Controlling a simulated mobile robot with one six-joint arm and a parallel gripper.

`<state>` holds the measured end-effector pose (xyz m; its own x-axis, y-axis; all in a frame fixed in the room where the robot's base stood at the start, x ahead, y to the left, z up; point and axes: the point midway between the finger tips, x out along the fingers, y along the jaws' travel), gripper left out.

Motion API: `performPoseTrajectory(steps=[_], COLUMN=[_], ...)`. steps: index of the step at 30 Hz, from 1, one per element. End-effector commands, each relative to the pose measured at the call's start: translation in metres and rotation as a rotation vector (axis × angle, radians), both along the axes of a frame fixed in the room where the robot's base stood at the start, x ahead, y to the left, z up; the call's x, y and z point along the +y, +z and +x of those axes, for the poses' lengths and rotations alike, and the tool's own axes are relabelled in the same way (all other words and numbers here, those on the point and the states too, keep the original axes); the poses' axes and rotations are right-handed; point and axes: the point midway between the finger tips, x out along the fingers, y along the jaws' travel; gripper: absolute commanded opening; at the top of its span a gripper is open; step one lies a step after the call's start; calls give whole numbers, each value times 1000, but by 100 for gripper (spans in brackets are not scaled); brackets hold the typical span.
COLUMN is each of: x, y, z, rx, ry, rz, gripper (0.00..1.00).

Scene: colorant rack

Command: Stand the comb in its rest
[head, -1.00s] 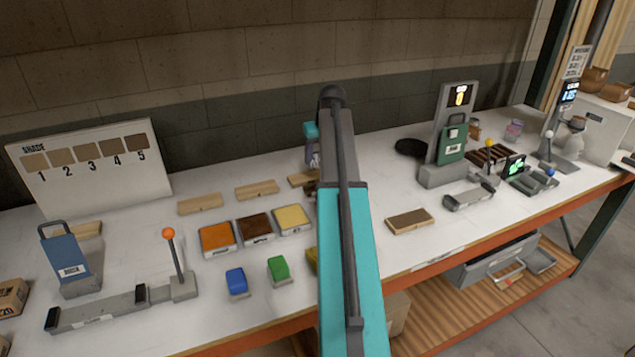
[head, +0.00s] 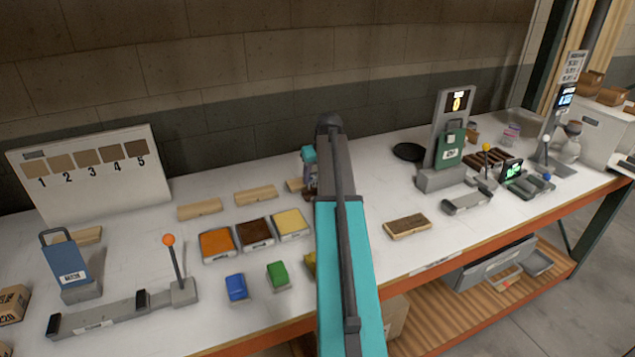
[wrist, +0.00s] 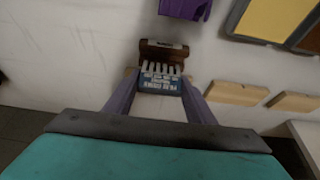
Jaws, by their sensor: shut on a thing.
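My gripper (wrist: 160,80) is shut on the comb (wrist: 160,76), a blue body with lettering and pale teeth, held between the two purple-grey fingers in the wrist view. A brown block with a small label (wrist: 163,47), which looks like the rest, is just beyond the comb. I cannot tell whether the teeth touch it or are above it. In the head view, my arm hides most of the gripper, comb and block.
Wooden bars (head: 255,195) lie behind orange, brown and yellow tiles (head: 291,222). Blue (head: 237,287) and green (head: 278,273) blocks are in front. A purple block (wrist: 185,7) is near the brown block. A brown-topped pad (head: 407,227) lies right of my arm, with clear tabletop around it.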

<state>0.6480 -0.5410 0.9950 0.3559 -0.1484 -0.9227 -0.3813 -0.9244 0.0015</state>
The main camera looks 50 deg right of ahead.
Motion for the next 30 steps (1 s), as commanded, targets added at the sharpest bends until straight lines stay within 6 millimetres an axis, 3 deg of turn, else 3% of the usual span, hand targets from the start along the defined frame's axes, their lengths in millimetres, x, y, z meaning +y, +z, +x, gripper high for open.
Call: performPoseTrajectory(steps=[9,25,26,28,30], x=[1,1,1,1,1], y=[-27,-35,-34,-34,-34], z=[0,1,1,1,1], rx=[0,0,0,0,0], ry=[0,2,2,2,2], rz=[1,0,0,0,0], gripper=[27,27,53,65,68])
